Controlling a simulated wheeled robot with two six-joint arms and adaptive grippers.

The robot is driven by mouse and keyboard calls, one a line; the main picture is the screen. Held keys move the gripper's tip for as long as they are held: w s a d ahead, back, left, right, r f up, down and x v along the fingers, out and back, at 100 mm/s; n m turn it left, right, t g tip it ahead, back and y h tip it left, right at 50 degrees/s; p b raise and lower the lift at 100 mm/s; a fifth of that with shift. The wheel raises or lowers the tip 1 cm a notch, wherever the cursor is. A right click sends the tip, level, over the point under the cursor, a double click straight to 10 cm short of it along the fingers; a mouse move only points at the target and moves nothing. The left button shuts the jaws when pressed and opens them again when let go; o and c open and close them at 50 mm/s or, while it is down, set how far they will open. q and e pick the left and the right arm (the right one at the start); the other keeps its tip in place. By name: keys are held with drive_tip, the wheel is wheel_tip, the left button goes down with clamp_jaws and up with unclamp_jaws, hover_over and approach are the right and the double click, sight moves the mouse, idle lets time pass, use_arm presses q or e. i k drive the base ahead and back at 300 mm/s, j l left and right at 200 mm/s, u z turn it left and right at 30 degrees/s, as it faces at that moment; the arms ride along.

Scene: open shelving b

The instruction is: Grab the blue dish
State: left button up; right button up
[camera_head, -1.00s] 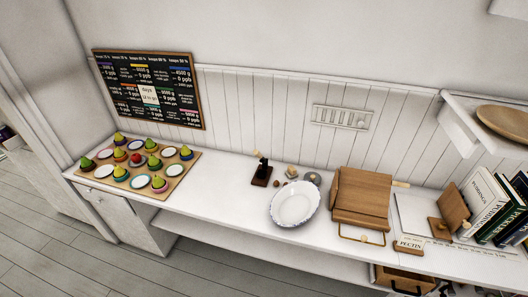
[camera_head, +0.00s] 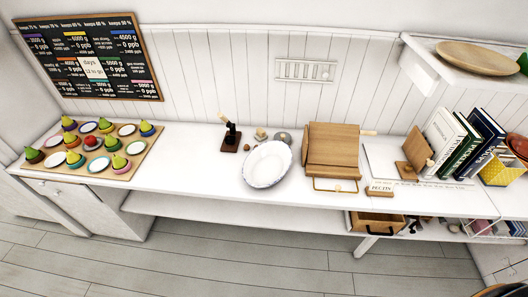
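A wooden board (camera_head: 45,181) at the left end of the white counter carries several small round dishes, some with green pears on them. One pear stands on a small blue dish (camera_head: 148,132) at the board's right back corner. A larger white oval dish (camera_head: 267,164) with a thin bluish rim sits on the counter near the middle. It looks empty and slightly tilted. Neither of my grippers is in view.
A wooden box-like stand (camera_head: 332,146) is right of the oval dish, with a dark small stand (camera_head: 231,138) to its left. The counter between board and oval dish is mostly clear.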

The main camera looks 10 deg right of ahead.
sight(267, 163)
drive_tip(key=i+j+z, duration=0.15)
drive_tip(key=z, duration=0.15)
drive_tip(key=i+j+z, duration=0.1)
drive_tip(key=j+z, duration=0.2)
drive_tip(key=i+j+z, duration=0.1)
drive_tip(key=j+z, duration=0.15)
drive_tip(key=j, duration=0.2)
drive_tip(key=j+z, duration=0.3)
drive_tip(key=i+j, duration=0.05)
